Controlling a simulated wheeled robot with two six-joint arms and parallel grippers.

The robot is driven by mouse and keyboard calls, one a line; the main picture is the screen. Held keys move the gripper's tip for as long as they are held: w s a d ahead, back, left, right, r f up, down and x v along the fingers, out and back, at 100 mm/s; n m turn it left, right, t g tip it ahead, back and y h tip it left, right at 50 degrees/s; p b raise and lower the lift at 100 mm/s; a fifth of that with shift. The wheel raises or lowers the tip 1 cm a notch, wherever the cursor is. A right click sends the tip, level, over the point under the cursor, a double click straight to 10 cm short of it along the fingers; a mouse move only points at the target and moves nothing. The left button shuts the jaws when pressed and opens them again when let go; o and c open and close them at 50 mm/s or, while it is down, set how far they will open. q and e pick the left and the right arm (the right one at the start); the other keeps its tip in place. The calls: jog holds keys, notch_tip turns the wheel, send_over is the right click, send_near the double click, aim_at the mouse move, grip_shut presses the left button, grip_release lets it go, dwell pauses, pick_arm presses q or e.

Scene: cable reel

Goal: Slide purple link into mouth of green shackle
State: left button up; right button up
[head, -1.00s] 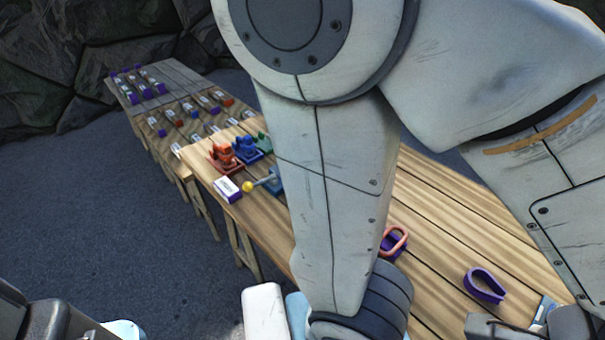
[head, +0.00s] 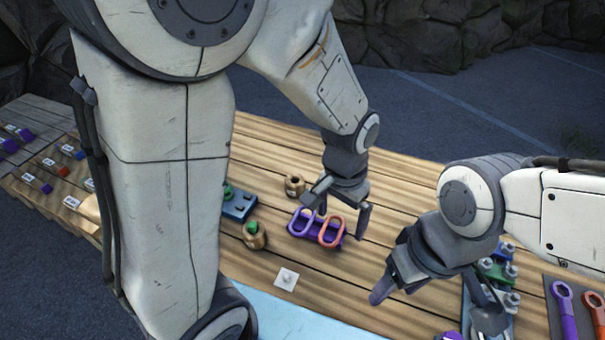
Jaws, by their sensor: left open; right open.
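A purple link (head: 301,222) stands as a loop on a small purple block in the middle of the table, beside an orange link (head: 332,233). My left gripper (head: 336,211) is open above the two links, with one finger on each side of them; I cannot tell whether it touches them. My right gripper (head: 434,306) is open and lower right of the links. I cannot make out a green shackle with certainty. Green parts show at the left on a blue base, in a round wooden holder and behind my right gripper.
A round wooden holder with a green top (head: 255,236), another wooden holder (head: 294,185) and a small white plate (head: 286,279) stand near the links. Wrenches lie on a dark mat (head: 582,291) at the right. The table (head: 400,190) behind the links is clear.

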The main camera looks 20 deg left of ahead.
pick_arm(q)
jog(key=w+a+f+n+p, duration=0.2)
jog(key=w+a+f, duration=0.2)
jog(key=w+a, duration=0.25)
jog(key=n+p, duration=0.2)
send_over(302, 215)
jog(key=s, duration=0.2)
notch_tip(302, 215, down, 6)
pick_arm(e)
notch_tip(302, 215, up, 5)
pick_arm(q)
jog(key=shift+y, duration=0.3)
jog(key=f+b, duration=0.2)
jog(key=f, duration=0.1)
jog(key=f+b, duration=0.2)
jog(key=f, duration=0.1)
jog(key=d+f+b, duration=0.1)
jog(key=f+b, duration=0.2)
pick_arm(e)
notch_tip(302, 215, down, 7)
pick_arm(q)
grip_shut()
notch_tip(302, 215, up, 7)
jog(key=p, duration=0.5)
pick_arm(e)
notch_tip(302, 215, up, 6)
jog(key=shift+f, duration=0.1)
